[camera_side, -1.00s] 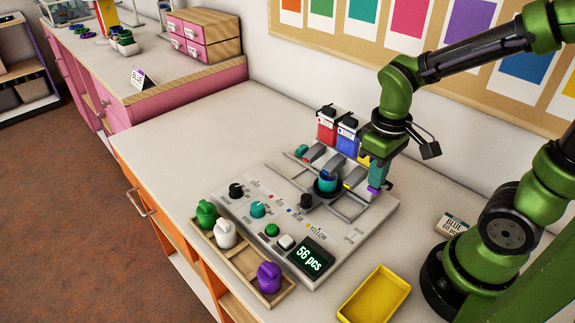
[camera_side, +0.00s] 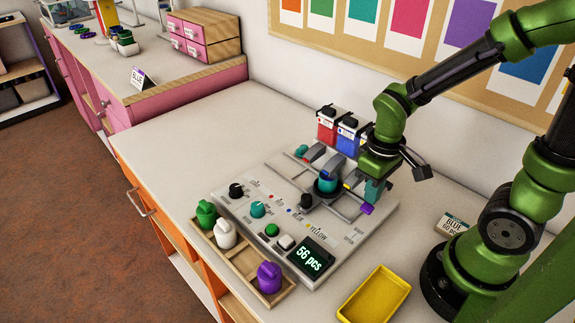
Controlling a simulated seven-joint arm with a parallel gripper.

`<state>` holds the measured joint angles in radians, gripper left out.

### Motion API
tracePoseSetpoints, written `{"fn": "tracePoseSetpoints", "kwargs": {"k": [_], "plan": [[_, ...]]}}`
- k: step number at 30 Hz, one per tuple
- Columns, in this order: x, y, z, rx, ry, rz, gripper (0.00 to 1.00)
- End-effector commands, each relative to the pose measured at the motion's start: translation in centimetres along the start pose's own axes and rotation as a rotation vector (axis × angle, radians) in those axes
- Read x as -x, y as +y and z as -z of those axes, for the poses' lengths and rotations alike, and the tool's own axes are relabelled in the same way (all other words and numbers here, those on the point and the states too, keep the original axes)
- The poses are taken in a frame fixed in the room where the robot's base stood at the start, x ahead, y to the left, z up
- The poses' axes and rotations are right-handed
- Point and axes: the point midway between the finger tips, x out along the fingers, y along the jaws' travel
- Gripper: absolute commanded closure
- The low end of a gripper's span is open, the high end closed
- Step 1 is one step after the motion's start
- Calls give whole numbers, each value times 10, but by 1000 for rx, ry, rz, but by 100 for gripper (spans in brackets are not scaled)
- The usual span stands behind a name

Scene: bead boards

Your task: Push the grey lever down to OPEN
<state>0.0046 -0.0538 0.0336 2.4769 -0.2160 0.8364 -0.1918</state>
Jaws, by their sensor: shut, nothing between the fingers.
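Whether the tip touches anything cannot be told.
A red hopper (camera_side: 327,124) and a blue hopper (camera_side: 347,133) stand behind the board. A wooden tray (camera_side: 241,268) with green, white and purple knobs lies at front left. A yellow tray (camera_side: 374,298) lies at front right.

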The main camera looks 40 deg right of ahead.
Motion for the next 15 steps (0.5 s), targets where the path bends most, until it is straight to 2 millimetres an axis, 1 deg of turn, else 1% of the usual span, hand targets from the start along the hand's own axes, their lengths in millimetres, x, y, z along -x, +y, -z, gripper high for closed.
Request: {"fn": "tracePoseSetpoints", "kwargs": {"k": [7, 15], "plan": [[4, 0, 1, 0, 2, 0, 100], [26, 0, 1, 0, 3, 0, 100]]}}
